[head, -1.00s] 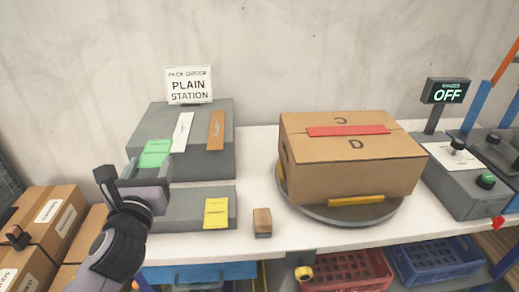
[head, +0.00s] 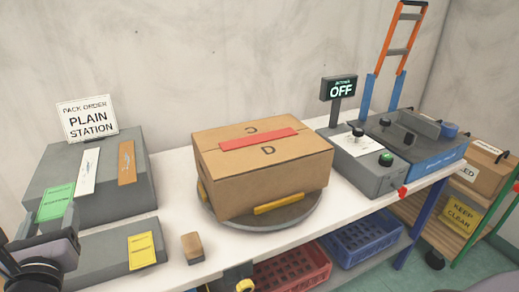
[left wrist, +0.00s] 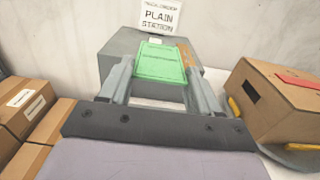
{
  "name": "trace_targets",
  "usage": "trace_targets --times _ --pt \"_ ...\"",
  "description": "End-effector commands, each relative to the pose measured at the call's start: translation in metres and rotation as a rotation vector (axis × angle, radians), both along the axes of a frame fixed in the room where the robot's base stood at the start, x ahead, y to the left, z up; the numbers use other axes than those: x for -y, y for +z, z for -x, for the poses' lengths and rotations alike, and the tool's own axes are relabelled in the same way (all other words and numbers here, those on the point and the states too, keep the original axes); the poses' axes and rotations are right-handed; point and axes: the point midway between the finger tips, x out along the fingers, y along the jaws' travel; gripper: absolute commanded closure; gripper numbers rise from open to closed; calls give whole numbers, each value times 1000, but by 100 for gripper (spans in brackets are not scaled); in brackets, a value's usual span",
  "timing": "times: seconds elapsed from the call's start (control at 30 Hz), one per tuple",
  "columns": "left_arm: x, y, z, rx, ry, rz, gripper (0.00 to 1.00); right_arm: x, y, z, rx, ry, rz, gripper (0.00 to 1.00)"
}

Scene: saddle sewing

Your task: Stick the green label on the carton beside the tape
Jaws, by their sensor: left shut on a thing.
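The green label (head: 56,202) is between the fingers of my left gripper (head: 52,222), at the front left of the grey stepped block. The left wrist view shows the green label (left wrist: 162,62) flat between the two fingers (left wrist: 160,85); I cannot tell whether it still touches the block. The brown carton (head: 270,178) sits closed on a round grey turntable, right of the gripper and apart from it. A red tape strip (head: 258,139) runs along its top, with dark printed marks on either side. My right gripper is not in view.
The grey block (head: 140,196) holds white, brown and yellow labels below a "PLAIN STATION" sign (head: 88,120). A small wooden block (head: 192,247) stands before the turntable (head: 283,222). A control box (head: 372,170) and "OFF" display (head: 340,89) are right of the carton.

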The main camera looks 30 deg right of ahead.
Motion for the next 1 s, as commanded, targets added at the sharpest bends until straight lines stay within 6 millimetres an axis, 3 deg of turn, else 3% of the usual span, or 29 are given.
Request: trace_targets --times 0.27,0.43,0.8,1.0 --pt "0 -1 1 0 -1 2 65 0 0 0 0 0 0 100" --pt "-5 -13 15 -3 -1 17 65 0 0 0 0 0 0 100" --pt "-33 -53 78 1 17 37 65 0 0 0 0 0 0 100" --pt "-47 -65 109 1 29 20 65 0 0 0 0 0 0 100"
